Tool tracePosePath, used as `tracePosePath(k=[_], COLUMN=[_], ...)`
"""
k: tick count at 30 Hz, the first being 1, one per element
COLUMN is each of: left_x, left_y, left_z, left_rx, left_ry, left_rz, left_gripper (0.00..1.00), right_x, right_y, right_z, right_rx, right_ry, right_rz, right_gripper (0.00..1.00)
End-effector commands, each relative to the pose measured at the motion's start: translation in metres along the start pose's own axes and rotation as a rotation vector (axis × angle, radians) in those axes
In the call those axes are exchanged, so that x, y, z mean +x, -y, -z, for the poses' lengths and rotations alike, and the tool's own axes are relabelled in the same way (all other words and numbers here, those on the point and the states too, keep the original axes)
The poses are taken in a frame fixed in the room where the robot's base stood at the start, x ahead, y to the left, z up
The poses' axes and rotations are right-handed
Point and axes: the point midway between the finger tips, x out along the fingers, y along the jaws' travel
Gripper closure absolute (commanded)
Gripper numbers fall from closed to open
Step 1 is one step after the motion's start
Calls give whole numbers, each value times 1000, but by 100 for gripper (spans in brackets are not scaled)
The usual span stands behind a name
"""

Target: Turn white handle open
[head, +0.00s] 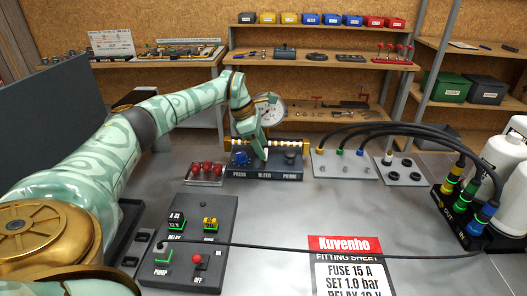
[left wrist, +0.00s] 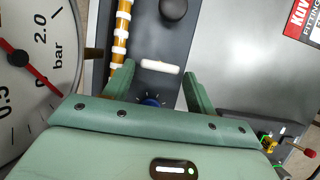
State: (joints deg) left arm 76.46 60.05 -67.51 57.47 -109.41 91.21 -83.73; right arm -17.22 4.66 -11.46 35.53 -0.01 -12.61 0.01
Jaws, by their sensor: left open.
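The white handle (left wrist: 160,66) is a short white bar on the dark panel (left wrist: 200,30) in the left wrist view. It lies between and slightly beyond the fingertips of my left gripper (left wrist: 157,72). The fingers are open and apart from it on both sides, and I cannot tell their height above it. In the head view my left gripper (head: 262,150) points down over the middle of the panel (head: 265,175) labelled PRESS, BLEED and PURGE, and largely hides the handle. My right gripper is not in view.
A blue knob (head: 241,158) is left of the gripper and a black knob (head: 290,154) right. A pressure gauge (head: 271,110) and yellow-white pipe (head: 294,144) stand behind. A switch box (head: 190,240) is in front. Hoses (head: 400,128) run at right.

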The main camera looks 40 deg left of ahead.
Motion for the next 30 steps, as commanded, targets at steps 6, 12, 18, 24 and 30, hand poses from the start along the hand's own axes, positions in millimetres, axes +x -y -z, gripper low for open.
tracePosePath(k=[6,12,18,24,30], left_x=[14,14,14,12,9], left_y=[0,0,0,0,1], left_z=[0,0,0,0,-1], left_rx=[0,0,0,-10,-65], left_ry=[1,1,1,1,1], left_rz=[-1,-1,-1,-5,-29], left_gripper=[44,44,76,76,76], right_x=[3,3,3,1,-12], right_y=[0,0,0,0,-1], right_z=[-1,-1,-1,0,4], right_rx=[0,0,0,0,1], right_ry=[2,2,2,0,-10], right_rz=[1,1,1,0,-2], right_gripper=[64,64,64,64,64])
